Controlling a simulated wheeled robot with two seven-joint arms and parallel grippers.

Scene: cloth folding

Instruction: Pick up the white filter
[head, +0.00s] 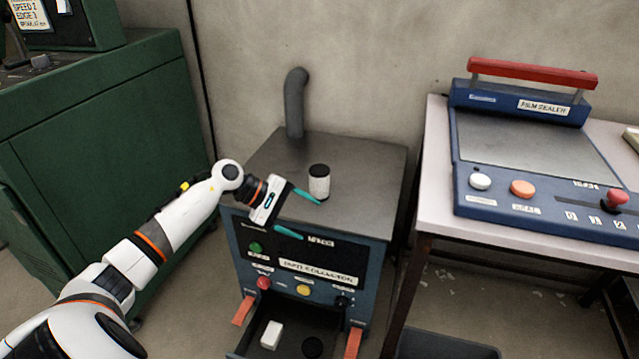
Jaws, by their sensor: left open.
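A white cylinder with a black top, which looks like the white filter (319,184), stands upright on the grey top of the dust collector (370,160). My left gripper (309,219) reaches in from the left with its two teal fingers spread apart and nothing between them. Its upper fingertip is close to the filter's base, and I cannot tell if they touch. Its lower finger is over the collector's front panel. My right gripper is out of view.
An open drawer (248,345) below the panel holds a white block (271,334) and a black round piece (312,347). A grey pipe (294,105) rises behind the collector. A table (436,215) with a blue film sealer (540,150) stands right; a green cabinet (100,130) stands left.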

